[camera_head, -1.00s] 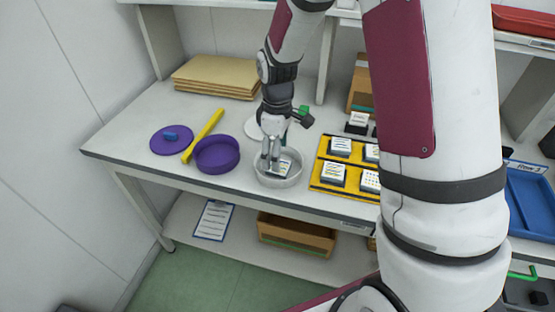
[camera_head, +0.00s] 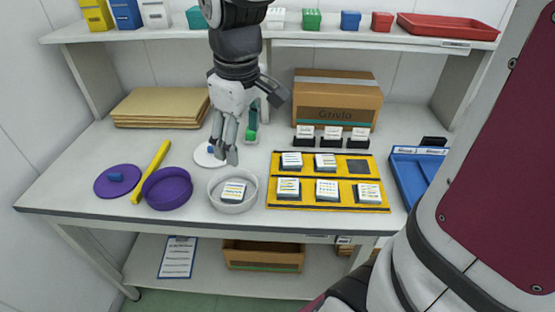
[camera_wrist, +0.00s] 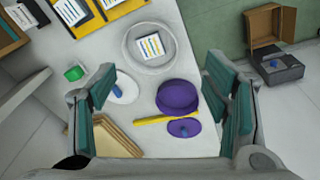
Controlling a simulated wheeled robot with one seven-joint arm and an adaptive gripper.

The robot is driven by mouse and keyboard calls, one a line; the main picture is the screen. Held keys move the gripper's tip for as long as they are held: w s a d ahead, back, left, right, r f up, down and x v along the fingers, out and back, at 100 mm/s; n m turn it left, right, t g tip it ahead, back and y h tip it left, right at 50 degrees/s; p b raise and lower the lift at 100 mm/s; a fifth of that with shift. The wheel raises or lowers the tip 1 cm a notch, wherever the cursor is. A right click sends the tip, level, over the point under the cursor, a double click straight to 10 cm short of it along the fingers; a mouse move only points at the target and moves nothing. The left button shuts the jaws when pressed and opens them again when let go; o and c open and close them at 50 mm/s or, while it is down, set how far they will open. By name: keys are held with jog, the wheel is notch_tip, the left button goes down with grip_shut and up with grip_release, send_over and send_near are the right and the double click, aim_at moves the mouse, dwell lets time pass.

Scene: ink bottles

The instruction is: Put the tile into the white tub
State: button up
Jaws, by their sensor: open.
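A tile (camera_head: 234,191) with a white, line-marked face and dark base lies inside the round white tub (camera_head: 214,203) on the bench. In the wrist view the tile (camera_wrist: 151,46) rests on the floor of the white tub (camera_wrist: 130,54). My gripper (camera_head: 226,158) is above and slightly behind the tub, apart from it. In the wrist view its teal-padded fingers (camera_wrist: 166,108) are spread wide with nothing between them.
A purple tub (camera_head: 167,189), purple lid (camera_head: 117,180) and yellow bar (camera_head: 152,171) lie left of the white tub. A white lid (camera_head: 207,157) lies behind it. A yellow rack (camera_head: 276,173) with several tiles stands right, before a cardboard box (camera_head: 336,99).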

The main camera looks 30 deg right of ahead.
jog(key=s+r+m+t, duration=0.1)
jog(key=s+r+m, duration=0.1)
jog(key=s, duration=0.6)
jog(key=s+r+m+t, duration=0.1)
jog(key=s+m, duration=0.3)
jog(key=s, duration=0.4)
jog(key=shift+r, duration=0.45)
